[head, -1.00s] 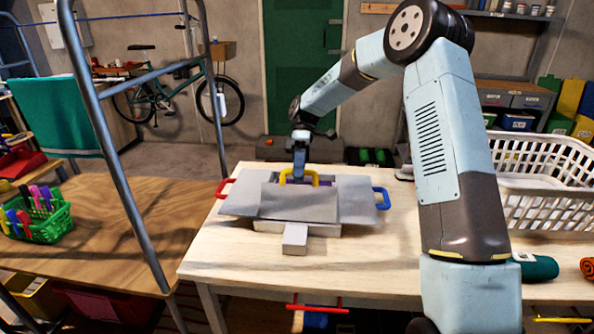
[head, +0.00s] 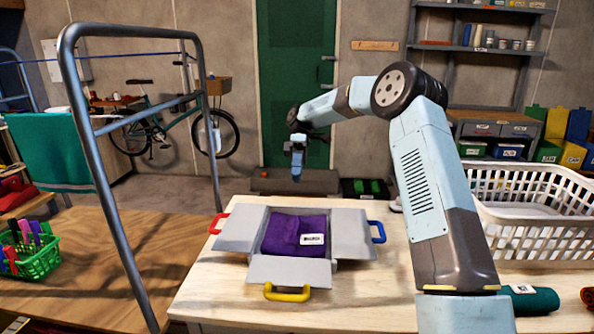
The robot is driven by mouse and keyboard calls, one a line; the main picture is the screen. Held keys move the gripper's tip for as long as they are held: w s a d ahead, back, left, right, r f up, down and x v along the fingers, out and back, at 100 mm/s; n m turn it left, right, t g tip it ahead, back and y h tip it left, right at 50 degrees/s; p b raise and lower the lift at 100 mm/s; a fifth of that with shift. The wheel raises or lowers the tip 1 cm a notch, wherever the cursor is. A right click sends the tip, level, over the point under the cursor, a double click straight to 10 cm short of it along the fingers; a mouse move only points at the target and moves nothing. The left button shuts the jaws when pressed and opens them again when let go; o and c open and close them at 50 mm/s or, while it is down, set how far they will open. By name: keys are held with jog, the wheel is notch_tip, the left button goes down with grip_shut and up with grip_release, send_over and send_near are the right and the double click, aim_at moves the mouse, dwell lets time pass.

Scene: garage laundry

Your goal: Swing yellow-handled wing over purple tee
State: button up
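The purple tee (head: 285,236) lies folded in the middle of the grey folding board, with a white label on its right part. The yellow-handled wing (head: 289,270) lies folded out at the near side, off the tee, with its yellow handle (head: 287,294) toward me. The red-handled wing (head: 240,228) lies out to the left and the blue-handled wing (head: 354,232) out to the right. My gripper (head: 297,177) hangs fingers down in the air beyond the board, apart from it. It is too small to tell whether its fingers are open.
A white laundry basket (head: 540,232) and a rolled green cloth (head: 530,300) are at the right of the pale table (head: 215,290). A metal rack (head: 115,170) stands at the left, beside a green basket of pegs (head: 40,262). The table left of the board is clear.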

jog(key=shift+w+r, duration=0.2)
jog(key=shift+w, duration=0.1)
jog(key=s+d+r+m+t+h, duration=0.1)
jog(key=s+d+r+m+t, duration=0.25)
jog(key=s+r, duration=0.4)
jog(key=s+d+r+m+t+h, duration=0.15)
jog(key=s+r+m+t, duration=0.3)
jog(key=s, duration=0.55)
jog(key=s+d+f+m+t, duration=0.1)
jog(key=s+d+m+t, duration=0.3)
jog(key=s, duration=0.6)
jog(key=s+d+m+t, duration=0.4)
jog(key=s+d, duration=0.4)
jog(key=s, duration=0.2)
jog(key=shift+f+t+y, duration=0.35)
jog(key=shift+f+t, duration=0.05)
jog(key=shift+s+d, duration=0.1)
jog(key=shift+s, duration=0.1)
